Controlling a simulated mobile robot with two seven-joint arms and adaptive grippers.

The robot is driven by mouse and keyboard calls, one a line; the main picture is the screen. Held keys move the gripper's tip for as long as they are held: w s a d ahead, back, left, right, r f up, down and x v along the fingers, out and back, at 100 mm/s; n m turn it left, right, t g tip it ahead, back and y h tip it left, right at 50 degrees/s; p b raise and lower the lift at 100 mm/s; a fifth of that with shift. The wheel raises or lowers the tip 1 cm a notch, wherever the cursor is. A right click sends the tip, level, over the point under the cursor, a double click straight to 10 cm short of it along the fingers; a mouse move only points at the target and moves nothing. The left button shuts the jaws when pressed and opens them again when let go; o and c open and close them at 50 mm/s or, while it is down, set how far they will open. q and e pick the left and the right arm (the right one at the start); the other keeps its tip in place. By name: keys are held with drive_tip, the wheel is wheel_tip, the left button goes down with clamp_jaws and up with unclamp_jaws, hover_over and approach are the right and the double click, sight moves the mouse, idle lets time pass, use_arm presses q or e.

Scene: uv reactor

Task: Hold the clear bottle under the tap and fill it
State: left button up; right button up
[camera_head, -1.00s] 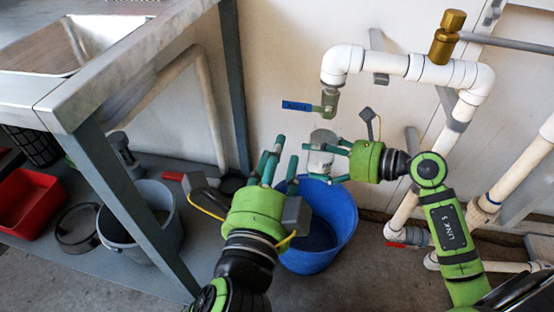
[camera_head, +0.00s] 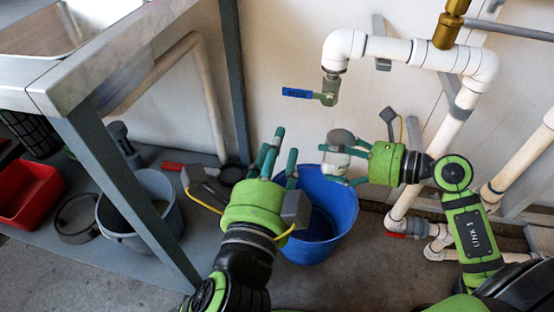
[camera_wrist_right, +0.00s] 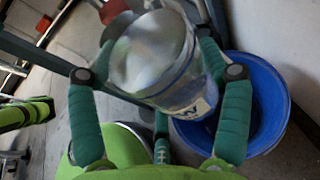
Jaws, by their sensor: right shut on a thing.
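The clear bottle (camera_head: 338,160) is in my right gripper (camera_head: 345,162), below and slightly right of the tap (camera_head: 330,92) in the head view. The fingers are closed around its sides. In the right wrist view the bottle (camera_wrist_right: 165,65) is tilted, with a label near its lower end and a pale, blurred inside. I cannot tell whether it holds water. The tap has a blue lever (camera_head: 297,93) pointing left, and no stream shows under it. My left gripper (camera_head: 278,158) is open and empty, left of the bottle and apart from it.
A blue bucket (camera_head: 335,215) stands on the floor below the bottle. White pipes (camera_head: 390,49) with a brass fitting (camera_head: 449,25) run along the wall. A metal sink table (camera_head: 60,82) stands left, with a grey bucket (camera_head: 150,225) and a red bin (camera_head: 30,193) on its lower shelf.

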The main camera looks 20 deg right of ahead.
drive_tip(key=s+d+b, duration=0.1)
drive_tip(key=s+d, duration=0.2)
drive_tip(key=s, duration=0.4)
drive_tip(key=shift+f, duration=0.25)
idle(0.4)
